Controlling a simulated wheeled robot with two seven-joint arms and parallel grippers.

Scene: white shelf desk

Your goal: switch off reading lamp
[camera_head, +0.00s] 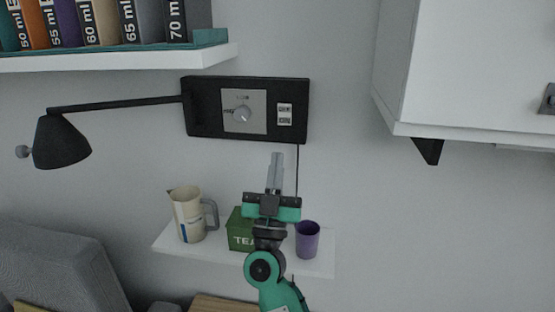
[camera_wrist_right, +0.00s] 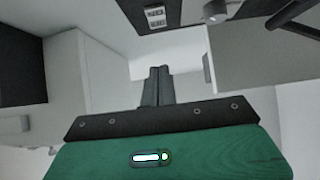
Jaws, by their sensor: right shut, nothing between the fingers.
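The reading lamp has a black shade (camera_head: 60,142) on a horizontal arm at the left of the head view. Its arm runs to a black wall panel (camera_head: 203,122). The panel bears a square plate with a round knob (camera_head: 242,114) and, to the right, a small two-part white switch block (camera_head: 284,115). The switch block also shows in the right wrist view (camera_wrist_right: 155,16). My right gripper (camera_head: 276,156) is shut and empty, its fingers pointing up. In the head view it appears below the panel, apart from the switch block. My left gripper is not in view.
A small white shelf (camera_head: 175,245) holds a jug (camera_head: 187,214), a green tea box (camera_head: 238,232) and a purple cup (camera_head: 307,240). A white cabinet (camera_head: 470,65) hangs at the right. A book shelf (camera_head: 120,60) is at upper left. A thin cord runs below the panel.

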